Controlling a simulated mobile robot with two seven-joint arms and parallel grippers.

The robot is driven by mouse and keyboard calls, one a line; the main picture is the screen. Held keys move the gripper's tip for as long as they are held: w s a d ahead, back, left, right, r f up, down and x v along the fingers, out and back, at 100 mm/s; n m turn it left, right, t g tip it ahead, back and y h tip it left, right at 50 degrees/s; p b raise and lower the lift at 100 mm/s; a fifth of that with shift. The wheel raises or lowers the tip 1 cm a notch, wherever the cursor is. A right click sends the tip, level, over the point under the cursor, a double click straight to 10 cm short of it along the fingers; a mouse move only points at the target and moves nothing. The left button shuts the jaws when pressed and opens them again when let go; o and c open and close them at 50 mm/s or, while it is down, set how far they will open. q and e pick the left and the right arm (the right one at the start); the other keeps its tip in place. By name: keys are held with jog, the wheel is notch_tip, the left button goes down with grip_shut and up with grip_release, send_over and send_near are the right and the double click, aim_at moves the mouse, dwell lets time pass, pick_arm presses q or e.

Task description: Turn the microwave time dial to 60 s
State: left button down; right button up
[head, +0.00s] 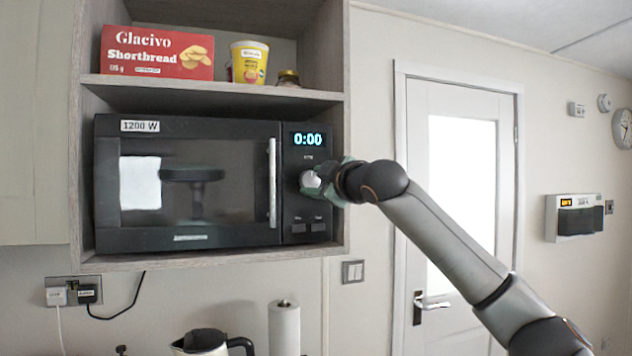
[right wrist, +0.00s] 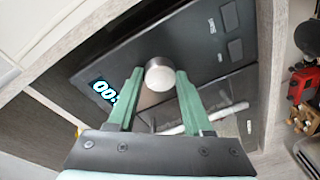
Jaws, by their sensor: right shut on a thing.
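The black microwave (head: 105,185) stands in a wooden shelf niche with its door shut. Its display (head: 307,139) reads 0:00 in blue-white digits. The round silver time dial (head: 311,179) sits below the display on the right-hand panel. My right gripper (head: 320,183) is shut on the dial. In the right wrist view the dial (right wrist: 160,74) lies between the green fingertips of my right gripper (right wrist: 160,82), and the display (right wrist: 105,92) is partly hidden by a finger. My left gripper is not in view.
The vertical door handle (head: 272,183) stands out just left of the control panel. Two buttons (head: 307,228) lie below the dial. The shelf above holds a red shortbread box (head: 157,52) and a yellow tub (head: 249,62). A kettle (head: 203,342) and paper roll (head: 284,328) stand below.

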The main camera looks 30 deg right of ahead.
grip_shut()
jog(key=shift+f+m, duration=0.1)
jog(key=shift+m, duration=0.3)
jog(key=shift+f+m+b, duration=0.1)
jog(key=shift+m+b, duration=0.35)
jog(key=shift+m, duration=0.45)
jog(key=m+b, duration=0.1)
jog(key=m, duration=0.2)
jog(key=shift+w+a+m+t, duration=0.1)
jog(key=shift+m+t, duration=0.2)
jog(key=shift+m, duration=0.1)
jog(key=m, duration=0.3)
jog(key=m+h+b, duration=0.1)
jog(key=m, duration=0.2)
jog(key=shift+h, duration=0.3)
jog(key=o, duration=0.9)
grip_release()
